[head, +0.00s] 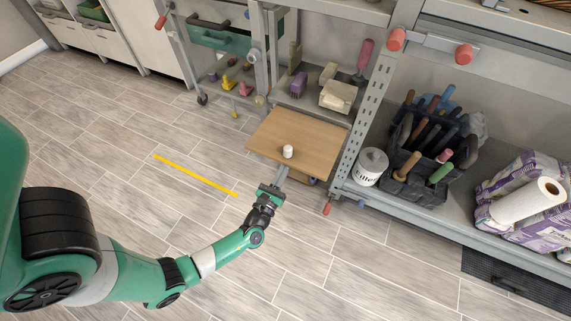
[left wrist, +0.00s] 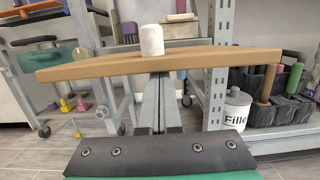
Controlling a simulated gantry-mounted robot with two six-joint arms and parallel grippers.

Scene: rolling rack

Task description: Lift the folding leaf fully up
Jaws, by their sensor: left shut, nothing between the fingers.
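The folding leaf is a light wooden board (head: 300,138) jutting out from the rack over the floor. In the left wrist view the leaf (left wrist: 95,68) shows almost edge-on and looks close to level. A small white cylinder (head: 288,151) stands on it near its front edge; it also shows in the left wrist view (left wrist: 152,40). My left gripper (head: 282,174) is shut and empty at the middle of the front edge. In the left wrist view its fingers (left wrist: 161,80) reach up to the underside, and their tips are hidden by the board. I cannot tell whether they touch. My right gripper is not in view.
Rack posts (head: 362,115) stand right of the leaf. A white filler tub (head: 370,167), a dark tool caddy (head: 405,165) and a paper roll (head: 528,201) sit on the right shelf. Blocks (head: 338,96) lie behind the leaf. The floor in front is clear, with a yellow strip (head: 195,174).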

